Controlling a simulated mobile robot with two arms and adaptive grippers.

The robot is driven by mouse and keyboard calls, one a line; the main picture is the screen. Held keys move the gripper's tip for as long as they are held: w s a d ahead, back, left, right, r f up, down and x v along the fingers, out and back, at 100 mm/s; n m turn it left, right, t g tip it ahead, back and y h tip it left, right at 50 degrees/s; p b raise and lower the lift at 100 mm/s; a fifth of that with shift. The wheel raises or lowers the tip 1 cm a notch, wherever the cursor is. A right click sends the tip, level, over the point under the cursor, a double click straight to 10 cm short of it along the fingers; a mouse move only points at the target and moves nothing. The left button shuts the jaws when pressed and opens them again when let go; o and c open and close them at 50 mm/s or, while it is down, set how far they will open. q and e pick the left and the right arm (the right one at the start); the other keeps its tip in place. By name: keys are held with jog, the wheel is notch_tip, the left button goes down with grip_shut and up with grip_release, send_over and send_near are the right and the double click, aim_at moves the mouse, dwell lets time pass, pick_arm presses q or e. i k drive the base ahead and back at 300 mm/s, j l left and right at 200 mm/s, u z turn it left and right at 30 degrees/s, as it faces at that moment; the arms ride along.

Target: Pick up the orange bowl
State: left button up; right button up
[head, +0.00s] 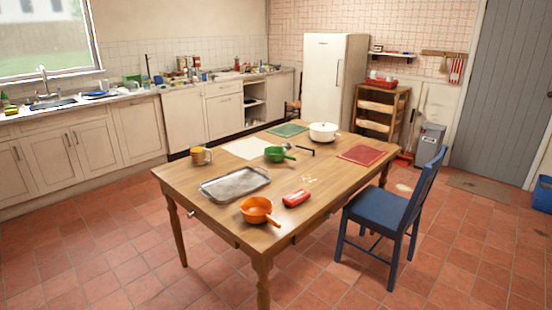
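The orange bowl (256,209) sits upright near the front edge of the wooden table (215,183). It has a short orange handle pointing toward the lower right. It looks empty from here, with no object over it. Neither of my grippers shows in the head view, so I cannot see their position or what they hold.
A metal tray (234,184) lies behind the bowl and a red item (296,198) lies to its right. A green bowl (275,154), a mug (201,156) and a white pot (323,132) stand farther back. A blue chair (393,210) stands at the table's right side.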

aim_at(254, 209)
jog(key=i+l+z, duration=0.1)
jog(key=i, duration=0.35)
jog(key=i+l+z, duration=0.15)
jog(key=i, duration=0.35)
